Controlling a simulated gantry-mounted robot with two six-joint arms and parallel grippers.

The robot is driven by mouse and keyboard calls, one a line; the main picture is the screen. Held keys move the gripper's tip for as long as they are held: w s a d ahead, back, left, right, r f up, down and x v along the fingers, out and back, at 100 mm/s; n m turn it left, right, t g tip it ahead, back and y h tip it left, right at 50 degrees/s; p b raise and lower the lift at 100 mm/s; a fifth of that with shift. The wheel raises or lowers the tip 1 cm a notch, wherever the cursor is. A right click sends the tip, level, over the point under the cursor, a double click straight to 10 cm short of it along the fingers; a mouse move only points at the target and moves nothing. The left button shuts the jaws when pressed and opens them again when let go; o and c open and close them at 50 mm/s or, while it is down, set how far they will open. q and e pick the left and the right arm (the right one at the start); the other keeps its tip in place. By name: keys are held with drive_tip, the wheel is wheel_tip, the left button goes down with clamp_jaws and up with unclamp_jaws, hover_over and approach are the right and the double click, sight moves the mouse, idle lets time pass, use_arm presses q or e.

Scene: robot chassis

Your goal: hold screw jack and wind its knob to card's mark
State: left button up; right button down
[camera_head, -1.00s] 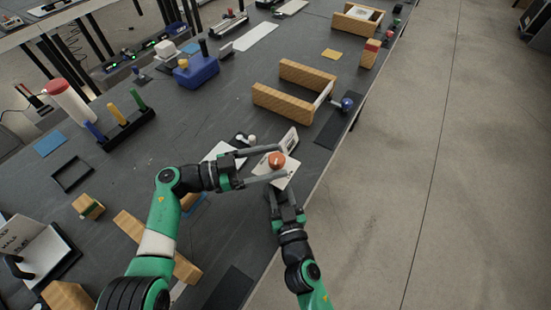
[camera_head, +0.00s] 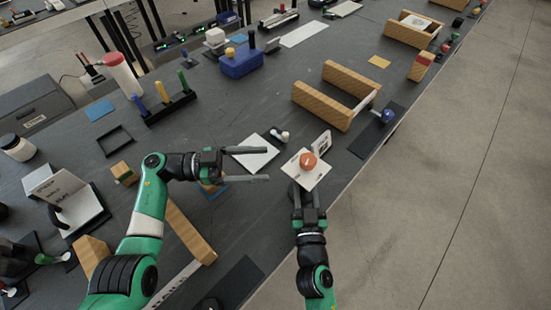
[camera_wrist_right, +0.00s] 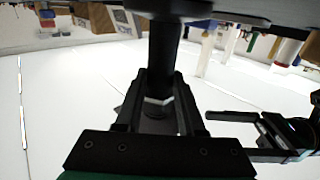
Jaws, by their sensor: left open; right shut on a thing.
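My right gripper (camera_head: 306,196) is below the plate. In the right wrist view its jaws are shut on the jack's dark upright post (camera_wrist_right: 163,60). My left gripper (camera_head: 268,164) is open and empty, left of the knob and apart from it. Its fingers also show at the right of the right wrist view (camera_wrist_right: 240,130).
A white sheet (camera_head: 254,153) and a small black-and-white object (camera_head: 280,135) lie behind my left fingers. A wooden U-shaped block (camera_head: 322,104) and a blue knob (camera_head: 388,115) stand farther back. The table's front edge runs just right of the jack.

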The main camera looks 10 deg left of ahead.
use_arm(q)
drive_tip(key=w+d+m+t+y, duration=0.2)
drive_tip(key=w+m+t, duration=0.1)
drive_tip(key=m, duration=0.5)
drive_tip(key=m+t+y, duration=0.2)
drive_tip(key=m+t, duration=0.2)
drive_tip(key=m, duration=1.9)
approach(300, 164)
drive_tip(key=x, duration=1.2)
drive_tip(key=shift+s+d+r, duration=0.1)
clamp_jaws()
